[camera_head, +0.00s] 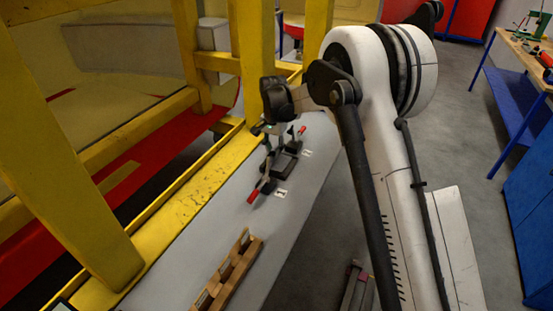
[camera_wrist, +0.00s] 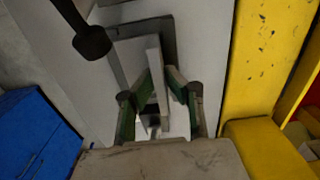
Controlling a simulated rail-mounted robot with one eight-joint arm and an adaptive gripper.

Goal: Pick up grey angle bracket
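The grey angle bracket (camera_wrist: 154,61) shows in the wrist view, with a narrow upright plate above a flat base. My gripper (camera_wrist: 159,80), with its green-sided fingers, straddles the upright plate. The left finger is close against the plate; a narrow gap seems to show on the right. Contact is hard to judge. In the head view my gripper (camera_head: 277,137) is low over the white table, above a dark fixture with red-ended handles (camera_head: 254,196). The bracket cannot be made out clearly there.
The white table (camera_head: 200,241) carries a wooden rack (camera_head: 229,271) nearer the camera. A yellow frame (camera_head: 200,182) runs along the table's left side, with posts rising close to my gripper. A dark-knobbed handle (camera_wrist: 92,42) stands left of the bracket. A blue cabinet (camera_wrist: 36,134) is farther left.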

